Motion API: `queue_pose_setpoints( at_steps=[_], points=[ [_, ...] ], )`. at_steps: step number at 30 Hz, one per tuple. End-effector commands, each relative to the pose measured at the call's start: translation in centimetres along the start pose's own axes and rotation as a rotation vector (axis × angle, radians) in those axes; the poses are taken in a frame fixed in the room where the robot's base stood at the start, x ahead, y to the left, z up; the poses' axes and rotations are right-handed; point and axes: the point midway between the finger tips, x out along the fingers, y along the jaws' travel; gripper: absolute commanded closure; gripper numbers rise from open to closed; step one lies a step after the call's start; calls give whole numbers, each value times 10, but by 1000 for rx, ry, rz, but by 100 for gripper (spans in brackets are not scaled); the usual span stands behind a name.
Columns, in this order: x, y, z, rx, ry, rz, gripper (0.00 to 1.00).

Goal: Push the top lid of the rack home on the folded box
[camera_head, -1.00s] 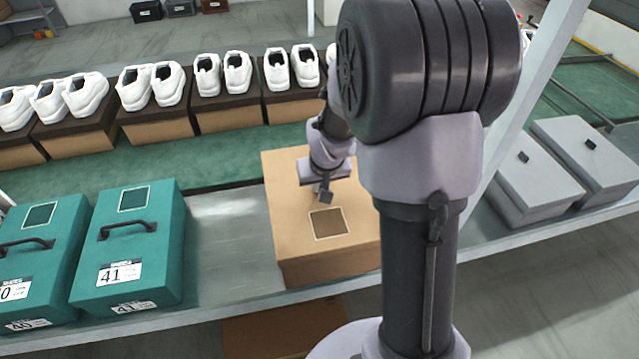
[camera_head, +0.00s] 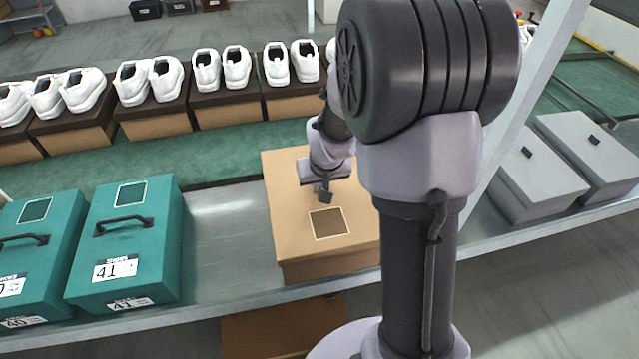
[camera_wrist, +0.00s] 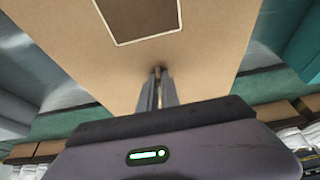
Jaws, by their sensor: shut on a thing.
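The cardboard lid (camera_head: 290,215) is a tan cover with a dark square label on top, on the tan box (camera_head: 335,268) at the middle of the bench. The box shows only as a low strip under the lid's front edge, so I cannot tell how fully the lid is seated. My gripper (camera_head: 323,192) points down at the lid behind the label. In the wrist view my gripper (camera_wrist: 157,80) is shut on a small brown knob (camera_wrist: 157,71) on the lid (camera_wrist: 200,50). My arm hides the lid's right side.
Teal boxes (camera_head: 125,245) with black handles stand at left on the metal bench (camera_head: 225,235). Grey boxes (camera_head: 525,180) stand at right. White shoes on brown boxes (camera_head: 225,110) line the far side. Another brown box (camera_head: 275,330) is below the bench. Bench left of the lid is clear.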

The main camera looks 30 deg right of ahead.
Motion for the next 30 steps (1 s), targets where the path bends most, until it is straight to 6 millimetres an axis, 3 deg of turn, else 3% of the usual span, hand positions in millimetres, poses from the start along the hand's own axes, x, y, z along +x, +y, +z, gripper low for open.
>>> queue_pose_setpoints(
  at_steps=[21, 22, 25, 30],
  points=[
    [9, 0, 4, 0, 0, 0, 100],
    [9, 0, 4, 0, 0, 0, 87],
    [9, 0, 4, 0, 0, 0, 68],
    [9, 0, 4, 0, 0, 0, 68]
  ],
)
